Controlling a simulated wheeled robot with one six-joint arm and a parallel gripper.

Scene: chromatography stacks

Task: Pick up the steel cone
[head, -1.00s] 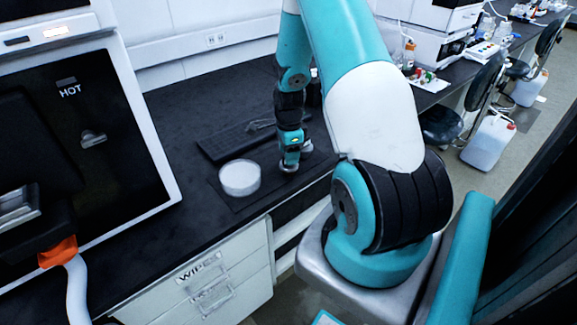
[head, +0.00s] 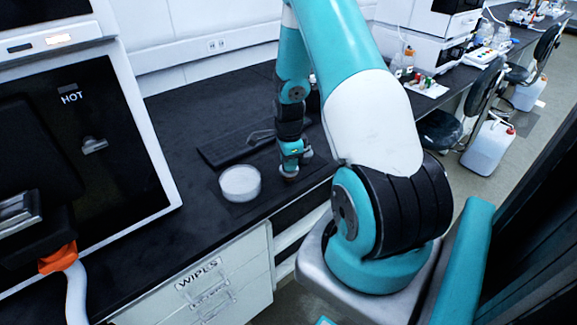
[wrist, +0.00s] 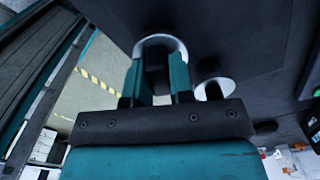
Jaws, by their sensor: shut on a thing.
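My gripper (wrist: 158,75) points down at the black bench, and its two teal fingers are shut on the steel cone. The cone shows in the wrist view as a bright curved metal rim (wrist: 160,39) around the fingertips. The fingers hide most of its body. In the head view my gripper (head: 289,168) is low over the dark mat, right of a white round dish. I cannot tell there whether the cone is clear of the mat.
The white dish (head: 240,184) stands close on the left. A black tray (head: 224,150) lies behind. A machine marked HOT (head: 88,140) stands left. The bench front edge is near.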

